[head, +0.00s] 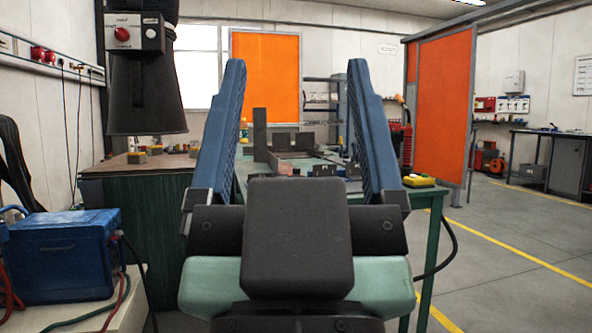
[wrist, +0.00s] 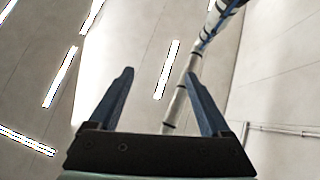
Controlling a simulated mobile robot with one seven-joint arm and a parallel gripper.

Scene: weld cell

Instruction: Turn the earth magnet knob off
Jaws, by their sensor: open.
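My gripper (head: 297,64) stands large in the middle of the head view. Its two blue fingers are wide apart with nothing between them. In the wrist view my gripper (wrist: 159,73) is also open and empty, pointing toward the ceiling. I cannot pick out an earth magnet or its knob for certain. A green welding table (head: 427,195) stands behind my gripper, with metal plates and small blocks on it. My gripper hides part of that table. The wrist view shows no table or knob.
A black hood (head: 146,95) at left carries a control box (head: 134,33) with a red knob. A blue machine (head: 62,255) stands front left.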

